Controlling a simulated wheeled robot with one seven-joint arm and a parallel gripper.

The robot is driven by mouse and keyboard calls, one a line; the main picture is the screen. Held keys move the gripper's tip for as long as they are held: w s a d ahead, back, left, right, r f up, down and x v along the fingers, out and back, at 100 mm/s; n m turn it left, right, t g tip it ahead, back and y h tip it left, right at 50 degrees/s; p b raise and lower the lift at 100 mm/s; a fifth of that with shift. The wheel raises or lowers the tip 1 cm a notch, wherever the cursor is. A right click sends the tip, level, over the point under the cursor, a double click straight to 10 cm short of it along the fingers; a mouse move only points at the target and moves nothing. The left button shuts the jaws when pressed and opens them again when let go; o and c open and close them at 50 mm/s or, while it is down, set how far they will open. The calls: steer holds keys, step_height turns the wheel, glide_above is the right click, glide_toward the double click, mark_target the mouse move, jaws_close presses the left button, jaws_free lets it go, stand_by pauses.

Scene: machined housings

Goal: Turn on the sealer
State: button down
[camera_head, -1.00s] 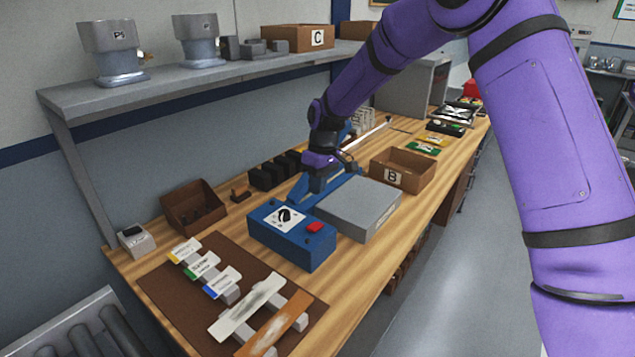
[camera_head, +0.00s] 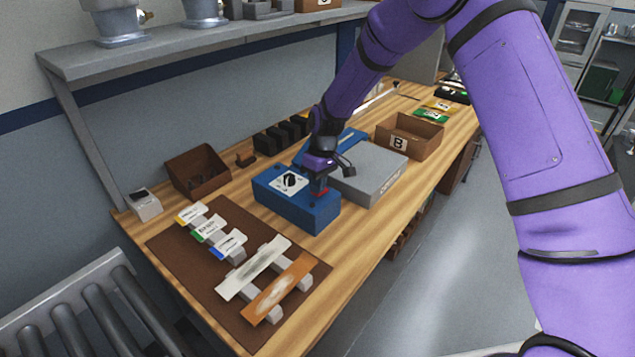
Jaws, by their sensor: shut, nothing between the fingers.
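The sealer is a blue box (camera_head: 296,208) on the wooden bench, with a black dial (camera_head: 289,181) on a white plate on its top. A grey block (camera_head: 372,172) and a blue arm (camera_head: 343,142) adjoin it behind. My gripper (camera_head: 319,188) is shut and empty, pointing down over the right part of the box's top. The red switch is mostly hidden by the fingertips; only a bit of red shows there. I cannot tell whether the fingertips touch it.
A brown mat (camera_head: 190,268) with labelled tags and two strips lies in front. Box B (camera_head: 408,137) stands to the right, a brown bin (camera_head: 197,172) to the left. A grey shelf (camera_head: 220,48) hangs above the bench.

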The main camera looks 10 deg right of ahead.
steer(key=shift+s+a+f, duration=0.15)
steer(key=shift+s+f, duration=0.05)
steer(key=shift+w, duration=0.1)
steer(key=shift+w+d, duration=0.1)
steer(key=shift+d, duration=0.15)
steer(key=shift+w+d+r, duration=0.15)
steer(key=shift+w+d, duration=0.25)
steer(key=shift+w, duration=0.05)
stand_by(0.3)
step_height(320, 180, up, 11)
steer(key=w+d, duration=0.1)
stand_by(0.4)
